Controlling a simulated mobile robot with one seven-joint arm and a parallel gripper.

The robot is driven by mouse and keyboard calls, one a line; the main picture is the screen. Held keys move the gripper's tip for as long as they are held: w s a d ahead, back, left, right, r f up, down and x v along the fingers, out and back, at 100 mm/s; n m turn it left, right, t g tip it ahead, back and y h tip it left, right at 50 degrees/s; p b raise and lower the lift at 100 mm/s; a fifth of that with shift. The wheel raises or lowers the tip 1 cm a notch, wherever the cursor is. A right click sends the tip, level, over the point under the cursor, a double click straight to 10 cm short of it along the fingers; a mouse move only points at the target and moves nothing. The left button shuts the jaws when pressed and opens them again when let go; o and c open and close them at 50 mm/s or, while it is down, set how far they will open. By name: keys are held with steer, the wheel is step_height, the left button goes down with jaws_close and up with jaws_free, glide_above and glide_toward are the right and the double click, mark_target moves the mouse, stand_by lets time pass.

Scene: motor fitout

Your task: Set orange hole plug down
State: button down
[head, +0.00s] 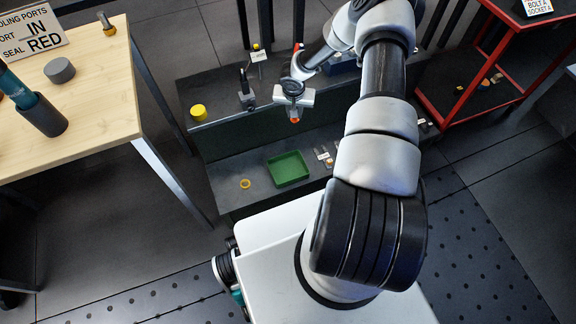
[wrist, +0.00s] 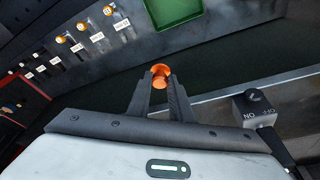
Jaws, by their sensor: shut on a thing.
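The orange hole plug (head: 295,120) is a small round piece at the tip of my gripper (head: 293,108) in the head view. In the wrist view the plug (wrist: 160,72) is clamped between the two dark fingertips of my gripper (wrist: 160,88), its round head standing above them. My gripper is shut on it and holds it over the dark bench, clear of any surface as far as I can tell. The green tray (head: 272,172) lies on the lower shelf, below the gripper. In the wrist view the tray (wrist: 176,20) shows beyond the fingertips.
Several orange pieces with white labels (wrist: 98,37) stand in a row left of the tray in the wrist view. A grey switch box (wrist: 257,108) is at right. A yellow cylinder (head: 199,112) and yellow ring (head: 245,184) are left. A wooden table (head: 90,95) stands further left.

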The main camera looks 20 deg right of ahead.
steer(key=s+a+f, duration=0.3)
steer(key=f, duration=0.4)
steer(key=s+a+f, duration=0.2)
steer(key=s+f, duration=0.2)
steer(key=f, duration=0.2)
steer(key=b, duration=0.2)
glide_above(288, 172)
step_height(288, 172, down, 6)
steer(key=shift+w+f+m+b, duration=0.1)
steer(key=shift+f+m+b, duration=0.2)
steer(key=shift+f+b, duration=1)
steer(key=shift+f+p, duration=0.5)
steer(key=shift+f, duration=0.1)
steer(key=shift+f, duration=0.15)
steer(key=c, duration=1.6)
jaws_free()
